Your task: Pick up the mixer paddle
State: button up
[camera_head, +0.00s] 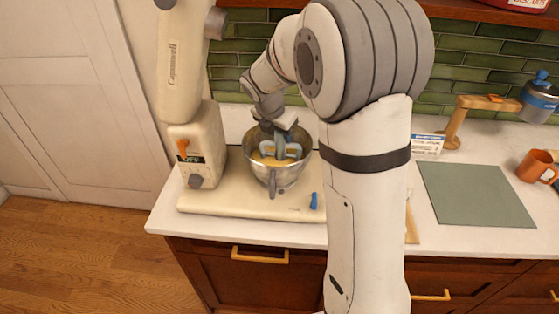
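The mixer paddle (281,150) looks like a light blue piece with openings, inside the steel mixing bowl (274,178) over yellowish contents. The bowl sits on the base of a cream stand mixer (197,150), whose head is tilted up at the left. My gripper (275,126) reaches down over the bowl, right above the paddle. It partly overlaps the paddle's top in this view. The fingers are small and dark here, so I cannot tell whether they touch the paddle or are open or shut.
A small blue lever (313,201) stands on the mixer base. To the right are a grey-green mat (476,194), an orange mug (536,166), a wooden stand (457,125), a small card (427,144) and a blue-grey container (540,98). My arm hides the counter's middle.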

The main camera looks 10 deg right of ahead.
grip_shut()
